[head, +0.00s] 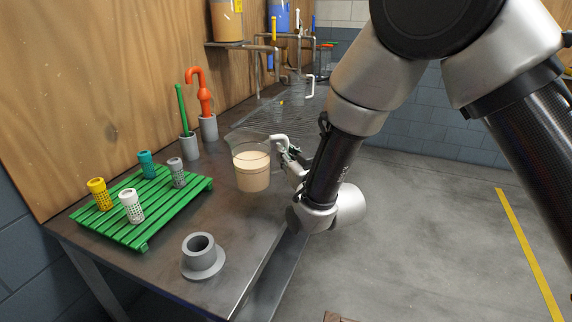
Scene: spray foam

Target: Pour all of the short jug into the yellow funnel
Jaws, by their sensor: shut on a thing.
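A clear short jug (252,172) holds a cream-coloured liquid that fills much of it. It is upright, over or on the right side of the metal table; I cannot tell whether its base touches. My gripper (286,155) is shut on the jug's pale handle (279,139) from the right, and my arm partly hides the fingers. I cannot make out a clear yellow funnel. A yellow perforated cup (99,194) stands on the green slatted rack at the left.
The green rack (150,228) also carries teal, grey and white perforated cups. A grey flanged collar (201,257) stands near the table's front. Grey holders with a green stick (183,108) and an orange hooked tool (204,98) stand behind. A wire grid (262,120) lies farther back.

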